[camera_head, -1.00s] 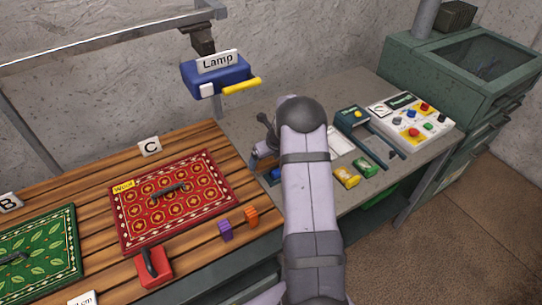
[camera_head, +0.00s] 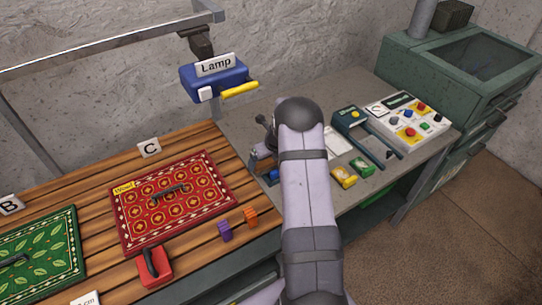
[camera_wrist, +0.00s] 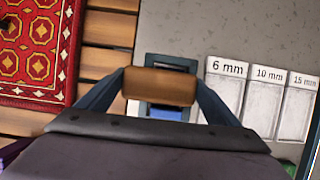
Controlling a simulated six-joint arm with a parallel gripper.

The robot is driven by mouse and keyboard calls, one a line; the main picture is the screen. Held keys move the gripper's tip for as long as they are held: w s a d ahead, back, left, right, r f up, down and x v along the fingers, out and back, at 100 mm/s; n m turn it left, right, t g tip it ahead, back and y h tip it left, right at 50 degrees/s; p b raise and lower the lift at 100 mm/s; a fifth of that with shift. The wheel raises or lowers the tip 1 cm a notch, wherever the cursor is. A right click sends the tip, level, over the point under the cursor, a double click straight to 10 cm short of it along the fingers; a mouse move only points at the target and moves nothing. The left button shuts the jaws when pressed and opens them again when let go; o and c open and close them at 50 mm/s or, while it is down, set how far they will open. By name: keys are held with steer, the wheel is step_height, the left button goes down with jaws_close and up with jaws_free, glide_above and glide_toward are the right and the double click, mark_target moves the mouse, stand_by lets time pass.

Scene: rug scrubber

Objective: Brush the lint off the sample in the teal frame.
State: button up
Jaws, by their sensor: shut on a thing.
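My gripper (camera_wrist: 160,88) is shut on a brown wooden block-like handle (camera_wrist: 160,86), seen close in the wrist view. Below and behind it is a dark teal frame (camera_wrist: 171,60) with a blue patch (camera_wrist: 168,113) inside. The held handle hides the middle of the frame, so I cannot tell whether it touches the sample, and I see no lint. In the head view my gripper (camera_head: 263,160) is at the left of the grey worktop, mostly behind my arm, with a bit of blue (camera_head: 272,175) beside it.
A red rug sample (camera_head: 200,209) and a green one (camera_head: 45,245) lie on the wooden slats, with a red-based tool (camera_head: 154,267) in front. Cards marked 6, 10 and 15 mm (camera_wrist: 268,105) lie right of the frame. A blue lamp (camera_head: 217,82) hangs above; a button panel (camera_head: 408,118) stands right.

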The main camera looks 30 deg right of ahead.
steer(key=shift+a+r+p, duration=0.2)
steer(key=shift+r+p, duration=0.5)
steer(key=shift+r, duration=0.4)
step_height(320, 180, up, 6)
steer(key=p, duration=0.6)
steer(key=shift+f, duration=0.1)
